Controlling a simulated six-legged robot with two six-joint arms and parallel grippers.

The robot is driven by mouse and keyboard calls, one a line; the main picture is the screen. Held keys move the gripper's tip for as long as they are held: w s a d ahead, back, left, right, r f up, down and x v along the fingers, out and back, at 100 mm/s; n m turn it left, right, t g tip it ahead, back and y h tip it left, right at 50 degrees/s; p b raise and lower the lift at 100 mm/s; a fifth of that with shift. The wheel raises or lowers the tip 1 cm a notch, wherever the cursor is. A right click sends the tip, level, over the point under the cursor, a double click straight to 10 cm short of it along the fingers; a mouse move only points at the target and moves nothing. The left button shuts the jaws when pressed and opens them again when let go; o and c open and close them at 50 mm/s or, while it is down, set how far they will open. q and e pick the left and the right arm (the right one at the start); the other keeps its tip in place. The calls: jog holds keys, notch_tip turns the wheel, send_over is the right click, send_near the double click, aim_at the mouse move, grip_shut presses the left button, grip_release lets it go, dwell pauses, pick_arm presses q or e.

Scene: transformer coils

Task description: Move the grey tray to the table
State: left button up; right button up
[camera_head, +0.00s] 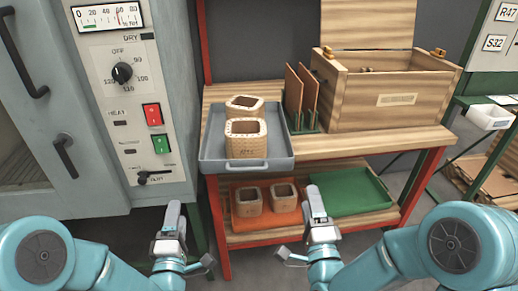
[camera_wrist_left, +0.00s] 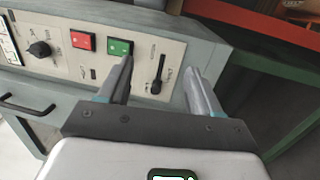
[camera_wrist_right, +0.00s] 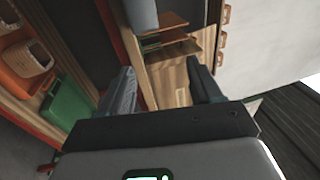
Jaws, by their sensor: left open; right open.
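The grey tray (camera_head: 284,156) sits on the upper wooden tabletop (camera_head: 345,143) at its left end, with its front edge at the table's front. Two tan square coils (camera_head: 246,140) stand in it, one behind the other. A handle shows on its front wall. My left gripper (camera_head: 180,238) is open and empty, in front of the oven panel and left of the tray; in the left wrist view its fingers (camera_wrist_left: 160,85) are apart. My right gripper (camera_head: 312,222) is open and empty, in front of the table and to the right of the tray; its fingers (camera_wrist_right: 165,90) are apart.
A wooden crate (camera_head: 390,95) and a green rack with brown boards (camera_head: 301,95) stand right of the tray. The lower shelf holds an orange tray (camera_head: 272,217) with two coils and a green tray (camera_head: 348,192). The oven (camera_head: 125,110) with switches stands close on the left.

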pick_arm(q)
jog(key=shift+w+d+f+b, duration=0.1)
jog(key=shift+d+f+b, duration=0.4)
jog(key=shift+b, duration=0.3)
pick_arm(e)
jog(key=shift+g+h, duration=0.3)
jog(key=shift+h, duration=0.1)
jog(key=f, duration=0.1)
jog(key=d+f, duration=0.1)
jog(key=f, duration=0.3)
jog(key=shift+w+d, duration=0.2)
jog(key=shift+d, duration=0.05)
pick_arm(q)
jog(key=w, duration=0.4)
jog(key=w+r, duration=0.1)
jog(key=w, duration=0.4)
jog(key=w+r, duration=0.1)
jog(key=w, duration=0.3)
jog(key=shift+w, duration=0.25)
jog(key=shift+w+d, duration=0.15)
jog(key=shift+d, duration=0.6)
pick_arm(e)
jog(key=w+a+r, duration=0.1)
jog(key=w+r, duration=0.1)
jog(key=w, duration=1.1)
jog(key=shift+w+a, duration=0.25)
jog(key=shift+w, duration=0.15)
jog(key=shift+r, duration=0.1)
